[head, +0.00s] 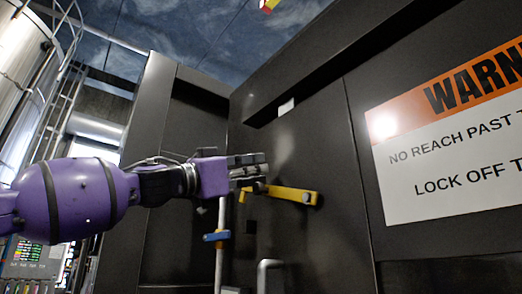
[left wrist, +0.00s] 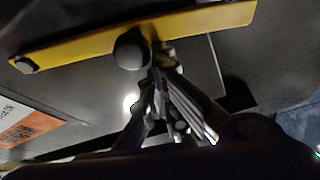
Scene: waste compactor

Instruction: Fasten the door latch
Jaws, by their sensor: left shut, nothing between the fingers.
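The door latch is a yellow bar (head: 292,195) on the dark grey door (head: 310,130). It lies nearly level, its right end slightly lower, with a dark bolt near that end. In the left wrist view the yellow bar (left wrist: 80,42) crosses the top, with a dark round knob (left wrist: 132,50) at its lower edge. My left gripper (head: 264,164) is shut and empty, just above the bar's left part. In the left wrist view its fingertips (left wrist: 157,75) are beside the knob; I cannot tell whether they touch it or the bar.
A white and orange warning sign (head: 450,140) is on the panel at right. A vertical rod with a blue clamp (head: 216,236) stands below my gripper, and a grey bent handle (head: 268,268) sits lower down. A dark frame panel (head: 165,190) is behind my left arm.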

